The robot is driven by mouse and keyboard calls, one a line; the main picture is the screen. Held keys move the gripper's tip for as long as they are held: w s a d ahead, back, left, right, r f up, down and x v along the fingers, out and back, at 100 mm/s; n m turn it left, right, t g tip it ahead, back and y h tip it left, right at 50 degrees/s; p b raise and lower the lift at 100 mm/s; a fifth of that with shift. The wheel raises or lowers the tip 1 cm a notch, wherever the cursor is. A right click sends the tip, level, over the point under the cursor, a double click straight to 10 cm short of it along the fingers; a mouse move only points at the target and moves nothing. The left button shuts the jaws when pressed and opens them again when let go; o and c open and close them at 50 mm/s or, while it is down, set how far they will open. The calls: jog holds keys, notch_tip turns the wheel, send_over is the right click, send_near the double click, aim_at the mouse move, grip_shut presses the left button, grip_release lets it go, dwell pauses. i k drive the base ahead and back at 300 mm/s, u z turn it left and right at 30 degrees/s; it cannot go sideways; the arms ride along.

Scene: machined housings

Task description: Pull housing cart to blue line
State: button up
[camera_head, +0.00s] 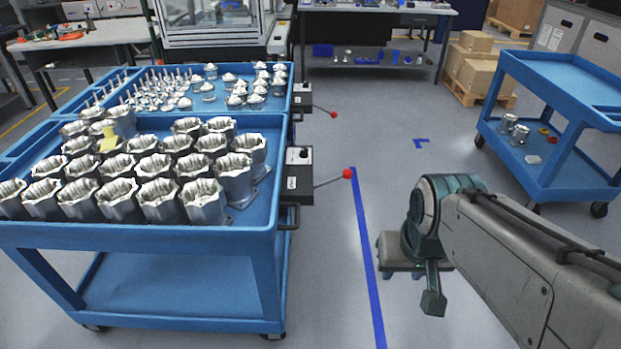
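The housing cart (255,237) is a blue two-tier cart at the left, its upper tray full of several metal housings (160,198). A box-mounted lever with a red ball knob (348,173) sticks out from its right side. The blue line (366,255) is a tape strip on the floor to the right of the cart; the cart body stands left of it, with a gap of floor between. My gripper (418,285) hangs at the end of my arm, right of the line and apart from the cart and knob. Its finger opening cannot be made out.
A second blue cart with small metal parts (240,92) stands behind, with its own red-knobbed lever (333,114). Another blue cart (559,129) stands at the right. Boxes on a pallet (470,66) and a bench are at the back. The middle floor is clear.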

aim_at(234, 278)
jog(key=u, duration=0.45)
jog(key=i, duration=0.9)
jog(key=u, duration=0.7)
